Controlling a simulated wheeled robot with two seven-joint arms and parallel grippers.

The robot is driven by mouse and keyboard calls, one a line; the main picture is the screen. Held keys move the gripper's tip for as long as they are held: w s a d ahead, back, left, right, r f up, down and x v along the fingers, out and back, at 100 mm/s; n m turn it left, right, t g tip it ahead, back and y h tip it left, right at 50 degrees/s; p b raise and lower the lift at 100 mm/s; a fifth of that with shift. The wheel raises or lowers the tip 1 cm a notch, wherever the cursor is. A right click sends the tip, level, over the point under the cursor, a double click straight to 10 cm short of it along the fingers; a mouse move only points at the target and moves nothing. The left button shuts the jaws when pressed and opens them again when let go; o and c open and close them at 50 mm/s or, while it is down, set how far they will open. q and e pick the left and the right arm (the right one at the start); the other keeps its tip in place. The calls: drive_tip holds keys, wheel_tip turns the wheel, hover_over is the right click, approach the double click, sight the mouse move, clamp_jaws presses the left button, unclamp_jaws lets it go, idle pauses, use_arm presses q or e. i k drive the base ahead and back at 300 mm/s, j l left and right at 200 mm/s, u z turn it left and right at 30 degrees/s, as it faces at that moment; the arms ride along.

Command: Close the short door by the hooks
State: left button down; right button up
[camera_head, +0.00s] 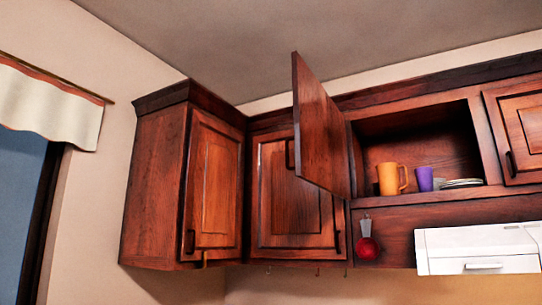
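The short cabinet door (320,130) stands wide open, hinged at its right edge and swung out toward me. It has a dark handle (290,154) near its free left edge. The open cabinet (430,145) beside it holds an orange mug (389,179), a purple cup (424,179) and a stack of plates (460,183). Small hooks (318,272) hang under the tall closed cabinet at the left of the open one. Neither of my grippers shows in the head view.
A corner cabinet (205,185) and a tall cabinet (293,200) are closed. A white range hood (478,248) sits below the open cabinet. A red utensil (367,248) hangs left of the hood. A curtained window (45,105) is at far left.

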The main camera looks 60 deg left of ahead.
sight(320, 138)
drive_tip(key=u, duration=2.2)
drive_tip(key=i+l, duration=0.5)
drive_tip(key=i, duration=0.15)
drive_tip(key=i+l, duration=0.5)
drive_tip(key=i, duration=0.15)
